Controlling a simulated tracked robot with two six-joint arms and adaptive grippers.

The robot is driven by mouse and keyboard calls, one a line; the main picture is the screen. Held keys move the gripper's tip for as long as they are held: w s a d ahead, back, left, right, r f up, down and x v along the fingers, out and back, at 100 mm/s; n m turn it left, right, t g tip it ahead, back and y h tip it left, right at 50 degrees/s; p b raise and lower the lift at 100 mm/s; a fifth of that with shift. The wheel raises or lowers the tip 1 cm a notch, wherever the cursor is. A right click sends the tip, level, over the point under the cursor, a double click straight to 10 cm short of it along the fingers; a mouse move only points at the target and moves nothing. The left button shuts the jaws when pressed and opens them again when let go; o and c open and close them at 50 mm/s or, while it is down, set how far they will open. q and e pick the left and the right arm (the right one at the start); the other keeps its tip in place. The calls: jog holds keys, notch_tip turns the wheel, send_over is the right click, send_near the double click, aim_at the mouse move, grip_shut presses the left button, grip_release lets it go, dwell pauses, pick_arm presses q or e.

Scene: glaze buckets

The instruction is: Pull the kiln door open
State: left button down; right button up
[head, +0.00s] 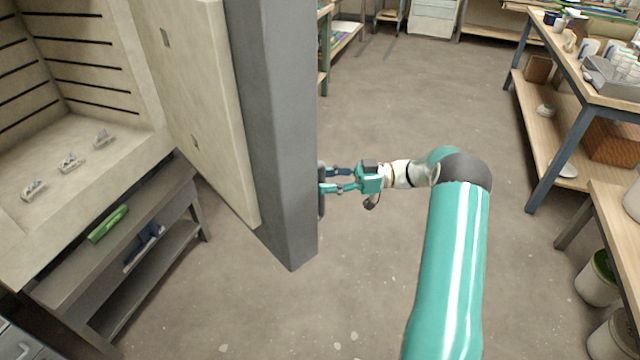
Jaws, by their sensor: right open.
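The kiln door (277,130) stands swung open, its pale inner lining facing left and its grey edge facing me. The kiln chamber (95,140) shows at the left, with slotted walls and a few small pale pieces (70,162) on its floor. My right gripper (328,180) is at the outer, right side of the door. Its fingers are open and spread, with the tips close to a dark handle (321,190) on that side. The handle is mostly hidden by the door's edge, so I cannot tell whether they touch. My left gripper is not in view.
A stand below the kiln holds a green tool (108,224) and a blue one (144,247). A workbench with shelves (545,105) stands at the right, with buckets (597,278) at the lower right. The middle floor is clear.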

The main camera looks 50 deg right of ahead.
jog(key=v, duration=1)
jog(key=shift+s+f, duration=0.15)
jog(key=shift+s, duration=0.1)
jog(key=shift+d, duration=0.15)
